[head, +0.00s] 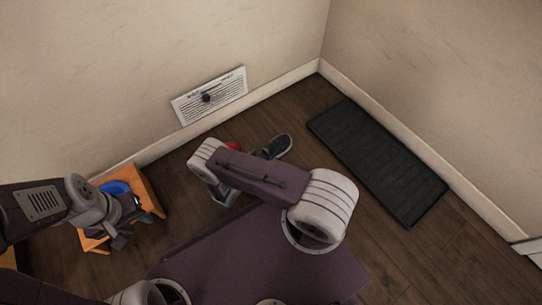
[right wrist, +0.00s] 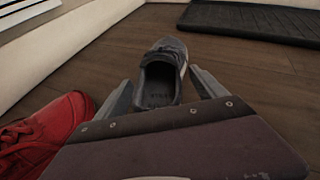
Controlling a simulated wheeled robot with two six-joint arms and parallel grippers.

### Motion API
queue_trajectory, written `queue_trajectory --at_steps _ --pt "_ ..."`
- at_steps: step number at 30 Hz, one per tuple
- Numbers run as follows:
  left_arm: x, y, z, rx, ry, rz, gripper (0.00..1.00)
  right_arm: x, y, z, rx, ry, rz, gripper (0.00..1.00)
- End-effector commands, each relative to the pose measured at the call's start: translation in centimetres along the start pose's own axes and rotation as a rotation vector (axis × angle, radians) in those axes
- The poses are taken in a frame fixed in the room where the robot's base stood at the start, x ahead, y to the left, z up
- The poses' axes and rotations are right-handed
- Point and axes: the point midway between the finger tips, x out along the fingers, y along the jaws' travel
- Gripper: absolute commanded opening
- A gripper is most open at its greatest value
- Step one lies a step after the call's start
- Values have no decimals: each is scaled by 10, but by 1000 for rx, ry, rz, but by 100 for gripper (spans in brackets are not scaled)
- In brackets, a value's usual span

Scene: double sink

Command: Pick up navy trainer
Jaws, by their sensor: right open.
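The navy trainer (head: 277,146) lies on the wooden floor near the wall, partly behind my right arm in the head view. In the right wrist view the trainer (right wrist: 163,65) has its open heel end towards me and its toe pointing away. My right gripper (right wrist: 163,92) is open and empty, with one finger on each side of the trainer's heel end; I cannot tell whether they touch it. In the head view my right arm hides most of this gripper. My left gripper (head: 122,236) is over the orange stool at the left, its jaws unclear.
A red shoe (right wrist: 45,132) lies left of the trainer, mostly hidden by my arm in the head view (head: 233,145). A black mat (head: 376,160) lies along the right wall. A blue bowl-like thing (head: 115,187) is on the orange stool (head: 149,190). A wall vent (head: 225,88) is behind.

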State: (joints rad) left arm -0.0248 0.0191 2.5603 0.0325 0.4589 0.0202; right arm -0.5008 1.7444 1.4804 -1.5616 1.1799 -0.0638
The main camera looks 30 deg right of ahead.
Motion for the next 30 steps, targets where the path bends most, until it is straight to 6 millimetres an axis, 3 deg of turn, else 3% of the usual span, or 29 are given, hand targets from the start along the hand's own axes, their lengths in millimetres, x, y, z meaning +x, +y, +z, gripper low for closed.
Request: queue_trajectory --at_steps 3,9,15,18,26,30 --pt "9 0 1 0 0 0 36 12 0 -2 1 0 -1 80" --pt "6 0 0 0 1 0 36 11 0 1 0 0 1 80" --pt "6 0 0 0 1 0 36 11 0 1 0 0 1 25" --pt "6 0 0 0 1 0 36 11 0 1 0 -1 0 2" --pt "4 0 0 0 0 0 36 10 0 3 0 -1 0 0" --pt "-6 0 -1 0 0 0 36 3 0 14 1 -1 -2 0"
